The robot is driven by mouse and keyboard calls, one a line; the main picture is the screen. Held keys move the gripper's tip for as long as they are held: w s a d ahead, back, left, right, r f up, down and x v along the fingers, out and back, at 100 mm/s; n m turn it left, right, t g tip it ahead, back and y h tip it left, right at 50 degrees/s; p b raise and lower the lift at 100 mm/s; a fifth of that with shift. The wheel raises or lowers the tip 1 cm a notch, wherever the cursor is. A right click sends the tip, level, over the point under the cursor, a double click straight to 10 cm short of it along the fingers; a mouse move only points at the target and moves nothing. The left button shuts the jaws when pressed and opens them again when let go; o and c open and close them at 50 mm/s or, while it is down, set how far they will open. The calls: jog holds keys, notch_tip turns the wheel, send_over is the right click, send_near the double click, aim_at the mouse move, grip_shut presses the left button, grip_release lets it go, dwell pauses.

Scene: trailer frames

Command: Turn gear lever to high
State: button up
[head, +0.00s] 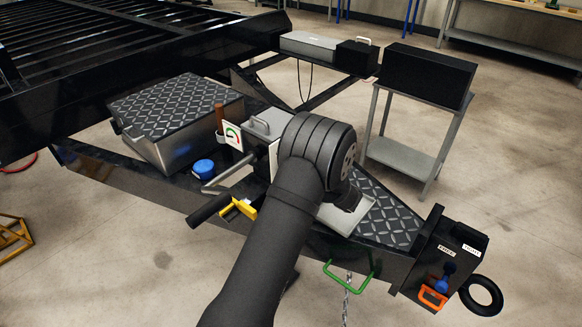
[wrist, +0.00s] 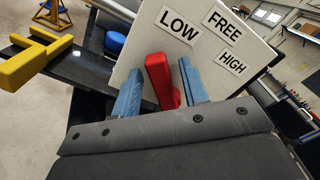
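A red gear lever (wrist: 160,80) shows in the wrist view in front of a white panel (wrist: 146,50). The panel carries the labels LOW (wrist: 179,26), FREE (wrist: 221,27) and HIGH (wrist: 231,62). The lever's top is just below and left of LOW. My gripper (wrist: 160,85) has its two blue fingers on either side of the lever, with narrow gaps visible, so it looks open around it. Whether either finger touches the lever is unclear. In the head view my arm hides the lever, the fingers and most of the panel.
A yellow handle (head: 240,208) and a black grip (head: 209,209) stick out left of my arm. A blue cap (head: 203,167), a tread-plate box (head: 177,110) and a gauge plate (head: 232,134) stand nearby. A black box (head: 428,76) is on a stand at right.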

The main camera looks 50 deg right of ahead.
grip_shut()
jog(key=d+m, duration=0.7)
jog(key=m, duration=1.1)
jog(key=shift+d, duration=0.25)
jog(key=shift+f, duration=0.1)
dwell(0.4)
jog(key=shift+o, duration=0.6)
grip_release()
